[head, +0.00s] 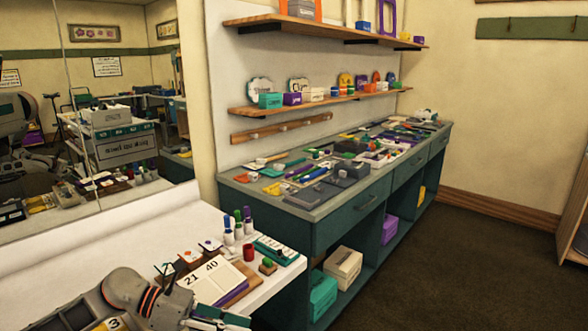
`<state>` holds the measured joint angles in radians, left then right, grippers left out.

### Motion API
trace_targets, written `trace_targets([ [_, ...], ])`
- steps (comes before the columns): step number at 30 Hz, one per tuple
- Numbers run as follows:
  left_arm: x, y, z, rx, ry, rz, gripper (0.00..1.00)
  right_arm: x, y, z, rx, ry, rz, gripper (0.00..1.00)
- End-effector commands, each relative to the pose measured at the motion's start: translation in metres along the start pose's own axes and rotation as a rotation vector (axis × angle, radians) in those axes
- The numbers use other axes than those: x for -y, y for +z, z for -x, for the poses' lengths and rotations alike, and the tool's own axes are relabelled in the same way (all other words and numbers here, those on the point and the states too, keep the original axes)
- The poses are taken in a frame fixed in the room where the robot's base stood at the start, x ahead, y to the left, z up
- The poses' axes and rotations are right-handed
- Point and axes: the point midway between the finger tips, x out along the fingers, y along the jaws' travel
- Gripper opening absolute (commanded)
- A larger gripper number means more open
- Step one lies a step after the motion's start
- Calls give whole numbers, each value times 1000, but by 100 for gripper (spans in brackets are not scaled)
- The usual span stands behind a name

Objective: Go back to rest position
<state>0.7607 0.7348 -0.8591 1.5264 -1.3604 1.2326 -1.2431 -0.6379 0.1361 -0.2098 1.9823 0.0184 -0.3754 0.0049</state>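My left arm comes in at the bottom left, over the front of the white table (275,278). Its gripper (222,320) is low at the picture's bottom edge, beside an open book (215,281) with the numbers 21 and 40. The fingers are partly cut off by the edge, so I cannot tell whether they are open or shut. I see nothing clearly held in them. My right gripper is not in view.
Markers (238,226), a red cup (248,252) and a green-and-wood block (268,266) stand near the book. A cluttered green counter (335,234) runs along the wall under two shelves. A mirror (110,120) is at left. Dark floor (470,260) is clear at right.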

Motion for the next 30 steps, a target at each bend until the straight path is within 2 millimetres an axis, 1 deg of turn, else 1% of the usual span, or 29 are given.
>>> trace_targets([
  [1, 12, 1, -20, 86, -24, 82, 28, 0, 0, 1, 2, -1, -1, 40],
  [3, 23, 8, -40, 210, -45, 210, 28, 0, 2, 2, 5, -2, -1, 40],
  [6, 32, 15, -58, 386, -68, 416, 28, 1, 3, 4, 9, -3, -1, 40],
  [10, 34, 15, -66, 608, -90, 718, 28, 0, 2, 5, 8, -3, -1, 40],
  [14, 26, -2, -62, 822, -100, 1049, 28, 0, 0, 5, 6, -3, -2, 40],
  [17, 16, -30, -54, 983, -99, 1317, 28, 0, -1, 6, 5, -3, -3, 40],
  [18, 13, -45, -50, 1046, -96, 1428, 28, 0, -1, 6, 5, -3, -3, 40],
  [20, 9, -72, -44, 1141, -90, 1595, 28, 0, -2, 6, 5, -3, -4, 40],
  [21, 7, -92, -39, 1204, -82, 1706, 28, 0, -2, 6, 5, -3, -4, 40],
  [23, 7, -126, -34, 1298, -69, 1876, 28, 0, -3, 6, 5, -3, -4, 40],
  [24, 10, -150, -30, 1361, -58, 1986, 28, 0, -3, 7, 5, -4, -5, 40],
  [25, 13, -170, -28, 1407, -48, 2070, 28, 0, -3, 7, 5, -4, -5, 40],
  [26, 16, -189, -25, 1454, -38, 2151, 28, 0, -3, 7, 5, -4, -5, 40],
  [27, 23, -214, -22, 1513, -25, 2253, 28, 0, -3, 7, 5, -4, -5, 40],
  [30, 42, -267, -18, 1636, 11, 2460, 28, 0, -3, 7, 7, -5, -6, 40],
])
